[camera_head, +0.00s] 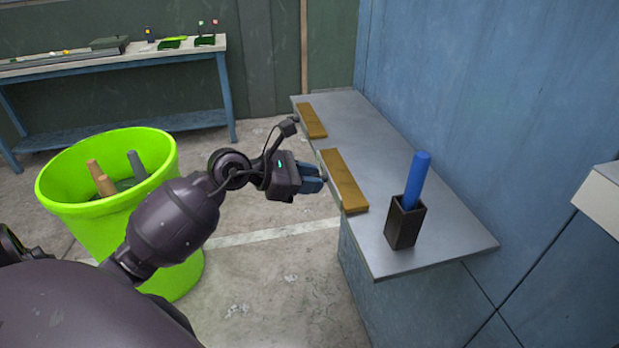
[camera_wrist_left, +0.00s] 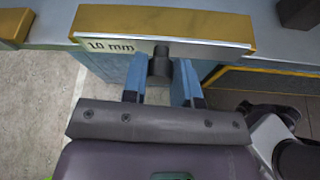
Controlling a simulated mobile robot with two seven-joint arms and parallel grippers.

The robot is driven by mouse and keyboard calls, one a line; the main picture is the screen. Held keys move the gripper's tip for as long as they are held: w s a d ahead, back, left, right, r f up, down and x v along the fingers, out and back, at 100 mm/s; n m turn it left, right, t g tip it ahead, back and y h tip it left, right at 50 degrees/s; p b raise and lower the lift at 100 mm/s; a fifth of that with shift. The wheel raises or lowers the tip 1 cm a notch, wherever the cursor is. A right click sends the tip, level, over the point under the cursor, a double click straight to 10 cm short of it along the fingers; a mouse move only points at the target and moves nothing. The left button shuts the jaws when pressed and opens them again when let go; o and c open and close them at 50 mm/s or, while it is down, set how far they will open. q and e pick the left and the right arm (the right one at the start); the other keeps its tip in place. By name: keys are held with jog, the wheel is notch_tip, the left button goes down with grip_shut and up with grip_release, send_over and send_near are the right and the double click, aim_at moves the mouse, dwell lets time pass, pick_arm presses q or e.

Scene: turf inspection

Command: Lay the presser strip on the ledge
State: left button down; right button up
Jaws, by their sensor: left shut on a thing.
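The brown-yellow presser strip (camera_head: 343,180) is at the left edge of the grey ledge (camera_head: 375,150) in the head view; I cannot tell whether it rests there or hangs just above. In the left wrist view the strip (camera_wrist_left: 165,20) shows a pale front face marked "1.0 mm" and a dark knob (camera_wrist_left: 160,62). My left gripper (camera_head: 318,178) has its blue fingers around that knob, on the strip's left side. The fingers also show in the left wrist view (camera_wrist_left: 162,75). My right gripper is not in view.
A second brown strip (camera_head: 311,120) lies farther back on the ledge. A dark square holder (camera_head: 405,225) with a blue stick (camera_head: 417,180) stands nearer. A blue wall borders the ledge's right. A green bin (camera_head: 110,215) and a workbench (camera_head: 110,65) are at the left.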

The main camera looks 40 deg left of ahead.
pick_arm(q)
jog(key=shift+f, duration=0.2)
dwell(0.5)
jog(key=c, duration=0.8)
grip_release()
jog(key=v, duration=1)
jog(key=shift+s+a, duration=0.2)
jog(key=shift+s, duration=0.1)
jog(key=shift+r, duration=0.15)
